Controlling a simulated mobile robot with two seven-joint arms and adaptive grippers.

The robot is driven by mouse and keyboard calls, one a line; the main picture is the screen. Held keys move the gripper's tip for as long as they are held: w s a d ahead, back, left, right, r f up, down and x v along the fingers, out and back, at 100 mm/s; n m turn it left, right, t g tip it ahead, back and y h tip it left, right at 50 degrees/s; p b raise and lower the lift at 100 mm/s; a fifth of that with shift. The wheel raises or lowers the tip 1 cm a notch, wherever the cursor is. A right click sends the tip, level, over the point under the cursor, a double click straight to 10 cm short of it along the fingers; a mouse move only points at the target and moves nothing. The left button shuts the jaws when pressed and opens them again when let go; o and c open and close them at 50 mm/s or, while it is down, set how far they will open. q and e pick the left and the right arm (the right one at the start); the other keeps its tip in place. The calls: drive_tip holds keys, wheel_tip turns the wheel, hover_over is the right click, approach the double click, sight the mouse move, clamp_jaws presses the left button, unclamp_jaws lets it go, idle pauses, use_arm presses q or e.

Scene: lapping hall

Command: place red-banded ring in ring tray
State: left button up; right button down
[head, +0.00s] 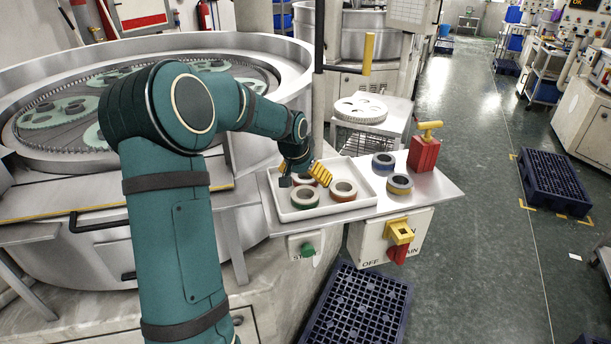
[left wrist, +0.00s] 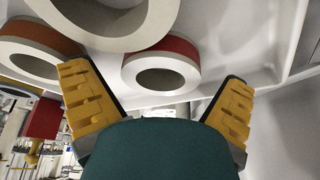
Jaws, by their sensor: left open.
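The red-banded ring (left wrist: 174,54) lies in the white ring tray (head: 370,197), near its far side. In the head view this ring (head: 316,182) is partly hidden by my left gripper (head: 304,176). That gripper is open just above the tray. In the left wrist view the ring shows between the spread yellow fingers of the gripper (left wrist: 157,78), apart from both. A green-banded ring (head: 305,197) and an orange-banded ring (head: 343,190) also lie in the tray. My right gripper is not in view.
On the shelf right of the tray lie a blue-banded ring (head: 383,160) and a yellow-banded ring (head: 400,184). A round lapping machine (head: 250,45) fills the left. The tray's right end is bare.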

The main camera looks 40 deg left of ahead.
use_arm(q)
drive_tip(key=p+v, duration=0.1)
drive_tip(key=v, duration=1.1)
drive_tip(key=shift+d, duration=0.1)
